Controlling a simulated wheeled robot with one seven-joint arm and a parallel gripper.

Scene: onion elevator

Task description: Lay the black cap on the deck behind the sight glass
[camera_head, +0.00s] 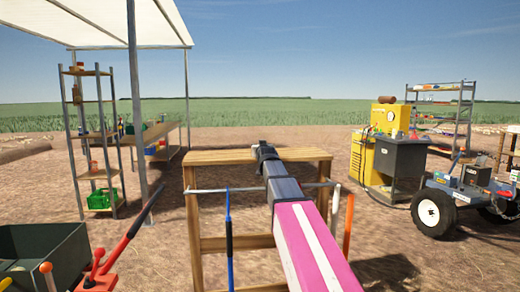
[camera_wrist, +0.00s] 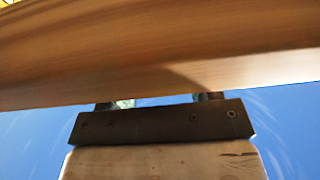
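I cannot make out the black cap or the sight glass in either view. My pink, white-striped arm reaches forward in the head view. Its dark end, with my gripper (camera_head: 263,150), is at the wooden table (camera_head: 218,157); its fingers are too small and hidden to read. In the wrist view a dark bolted bar (camera_wrist: 160,123) crosses the lower middle, with two short dark stubs above it, set apart. A wide wooden board (camera_wrist: 150,50) fills the top and hides what lies beyond the stubs. I see nothing held.
A metal rail (camera_head: 235,189) crosses before the table, with blue and orange upright bars. Left are a dark bin (camera_head: 50,250), a red lever (camera_head: 125,238) and a shelf rack (camera_head: 112,140). Right are a yellow machine (camera_head: 383,120) and a wheeled cart (camera_head: 450,190).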

